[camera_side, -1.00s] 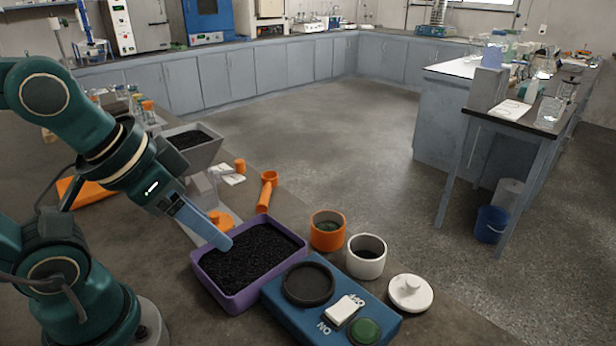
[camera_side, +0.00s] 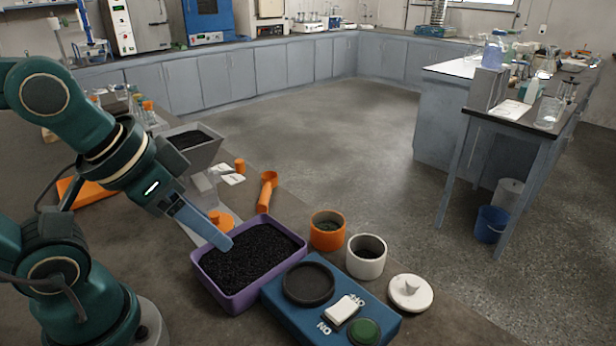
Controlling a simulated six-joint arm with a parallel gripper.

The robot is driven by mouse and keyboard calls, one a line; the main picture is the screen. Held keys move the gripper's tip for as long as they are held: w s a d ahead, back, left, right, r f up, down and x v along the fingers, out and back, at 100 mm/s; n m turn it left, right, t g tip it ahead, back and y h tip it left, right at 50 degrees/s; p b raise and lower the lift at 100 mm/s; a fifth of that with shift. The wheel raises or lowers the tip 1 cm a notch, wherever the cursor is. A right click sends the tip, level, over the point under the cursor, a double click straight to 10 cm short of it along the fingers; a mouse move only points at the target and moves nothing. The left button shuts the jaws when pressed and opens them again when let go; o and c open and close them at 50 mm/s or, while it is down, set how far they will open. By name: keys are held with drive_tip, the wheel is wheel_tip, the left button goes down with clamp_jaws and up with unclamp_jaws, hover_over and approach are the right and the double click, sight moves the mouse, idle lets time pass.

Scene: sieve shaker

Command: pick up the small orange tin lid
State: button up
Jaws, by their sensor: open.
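The orange lid (camera_side: 226,217) with a small knob lies on the bench behind the purple tray, partly hidden by my gripper. My gripper (camera_side: 222,240) points down and to the right, with its blue-grey finger in front of the lid and its tip over the tray's left rear edge. Only one finger shows clearly; the jaws are open, and I see nothing held. The open orange tin (camera_side: 327,240) stands right of the tray with dark green contents.
The purple tray (camera_side: 215,287) holds black granules. A blue device (camera_side: 285,308) with a black disc and green button stands in front. A white jar (camera_side: 366,266) and white lid (camera_side: 409,295) stand right. An orange scoop (camera_side: 265,194) and grey hopper (camera_side: 198,160) are behind.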

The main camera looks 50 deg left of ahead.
drive_tip(key=shift+o, duration=0.5)
drive_tip(key=shift+s, duration=0.1)
